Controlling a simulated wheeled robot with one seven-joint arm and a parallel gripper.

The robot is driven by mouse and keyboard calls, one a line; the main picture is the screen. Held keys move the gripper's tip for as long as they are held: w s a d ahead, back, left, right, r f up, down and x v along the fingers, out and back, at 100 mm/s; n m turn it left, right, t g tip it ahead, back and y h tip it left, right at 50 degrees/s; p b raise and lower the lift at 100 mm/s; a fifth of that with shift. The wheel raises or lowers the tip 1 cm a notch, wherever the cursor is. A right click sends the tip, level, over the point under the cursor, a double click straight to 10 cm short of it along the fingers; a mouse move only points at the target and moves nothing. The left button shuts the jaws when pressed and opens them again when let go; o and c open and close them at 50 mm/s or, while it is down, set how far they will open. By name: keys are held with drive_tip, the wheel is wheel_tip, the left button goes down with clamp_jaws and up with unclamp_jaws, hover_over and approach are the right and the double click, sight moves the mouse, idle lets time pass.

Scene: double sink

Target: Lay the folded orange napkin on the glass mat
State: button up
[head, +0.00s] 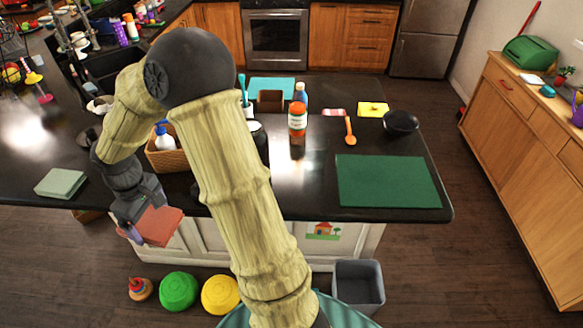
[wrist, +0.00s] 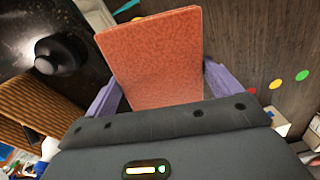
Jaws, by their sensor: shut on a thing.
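The folded orange napkin (head: 160,226) is held in my gripper (head: 143,222), off the counter's front edge at the left, above the floor. In the wrist view the napkin (wrist: 155,60) stands out flat between the two purple fingers of my gripper (wrist: 163,88), which are shut on it. A dark green rectangular mat (head: 388,181) lies flat and bare on the right part of the counter, well to the right of my gripper. A teal mat (head: 272,88) lies at the back of the counter. I cannot tell which one is glass.
A pale green folded cloth (head: 60,183) lies on the counter's left end. A wicker basket (head: 172,160) with bottles, an orange-capped jar (head: 297,124), an orange spoon (head: 350,131) and a black bowl (head: 401,122) stand on the counter. My arm hides part of the middle.

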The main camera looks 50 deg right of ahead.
sight(151, 220)
drive_tip(key=shift+s+f+m, duration=0.1)
drive_tip(key=shift+f+m, duration=0.2)
drive_tip(key=shift+f, duration=0.15)
wheel_tip(151, 220, down, 2)
drive_tip(key=shift+s+f+m+b, duration=0.1)
drive_tip(key=shift+m+b, duration=0.2)
drive_tip(key=shift+m, duration=0.7)
wheel_tip(151, 220, down, 6)
drive_tip(key=m+b, duration=0.1)
drive_tip(key=m, duration=0.4)
drive_tip(key=shift+m, duration=0.4)
drive_tip(key=shift+f, duration=0.15)
